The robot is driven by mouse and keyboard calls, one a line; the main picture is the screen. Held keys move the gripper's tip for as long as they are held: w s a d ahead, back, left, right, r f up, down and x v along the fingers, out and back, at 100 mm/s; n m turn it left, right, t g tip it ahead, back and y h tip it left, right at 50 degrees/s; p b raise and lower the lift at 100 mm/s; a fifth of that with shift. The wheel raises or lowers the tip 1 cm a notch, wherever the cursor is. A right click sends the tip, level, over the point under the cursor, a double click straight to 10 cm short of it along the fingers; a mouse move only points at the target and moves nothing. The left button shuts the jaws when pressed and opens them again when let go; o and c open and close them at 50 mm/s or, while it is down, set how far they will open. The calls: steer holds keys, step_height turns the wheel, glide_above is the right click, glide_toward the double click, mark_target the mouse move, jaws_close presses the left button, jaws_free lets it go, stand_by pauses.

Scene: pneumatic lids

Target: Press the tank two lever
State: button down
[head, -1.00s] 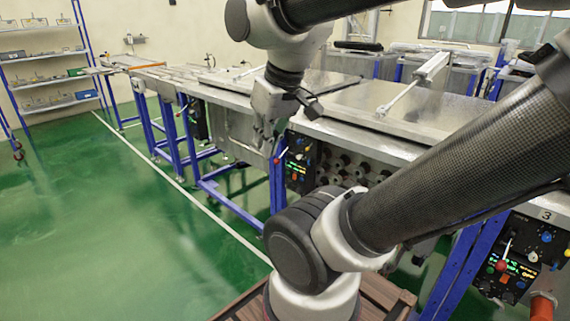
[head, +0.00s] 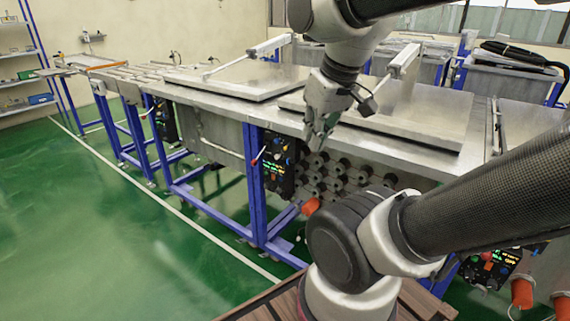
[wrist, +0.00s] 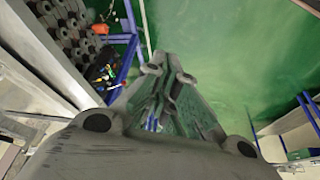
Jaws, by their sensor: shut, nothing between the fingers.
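A dark control panel (head: 280,165) with lit displays and small knobs hangs at the tank's corner, beside a blue leg. A lever with a red knob (head: 257,157) sticks out at its left side. No number is readable on this panel, so I cannot confirm it is tank two's. My gripper (head: 316,146) is shut and empty, pointing down, up and to the right of the panel in the head view and apart from it. In the wrist view, the closed fingers (wrist: 166,58) point toward the green floor, and the panel (wrist: 104,73) lies to their left.
A steel tank top with flat lids (head: 385,118) runs behind my gripper. Rows of dark cylinders (head: 335,175) and an orange cap (head: 311,206) sit under it. Another panel (head: 490,265) is at lower right, partly behind my arm. Green floor (head: 120,240) at left is clear.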

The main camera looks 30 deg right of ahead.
steer(key=w+d+f+m+t, duration=0.2)
steer(key=w+d+f+m, duration=0.1)
steer(key=w, duration=0.8)
steer(key=w+d+f+m+t+h, duration=0.1)
steer(key=w+d+f+m+t, duration=0.2)
steer(key=w, duration=0.8)
steer(key=w+d+f+m+t, duration=0.1)
steer(key=w+d+f+m, duration=0.25)
steer(key=w, duration=0.75)
steer(key=w+d+f+m+t, duration=0.2)
steer(key=w+d+f+m, duration=0.15)
steer(key=f, duration=0.35)
steer(key=w+d+f+m+t, duration=0.2)
steer(key=w+f, duration=0.3)
steer(key=f, duration=0.3)
steer(key=m+t+y, duration=0.1)
steer(key=m+t, duration=0.2)
steer(key=m, duration=0.2)
glide_toward(260, 154)
steer(key=s+d+f, duration=0.1)
steer(key=s+f, duration=0.2)
steer(key=s, duration=0.1)
steer(key=shift+f, duration=0.2)
steer(key=w, duration=1)
steer(key=shift+a+f, duration=0.15)
steer(key=shift+f, duration=0.2)
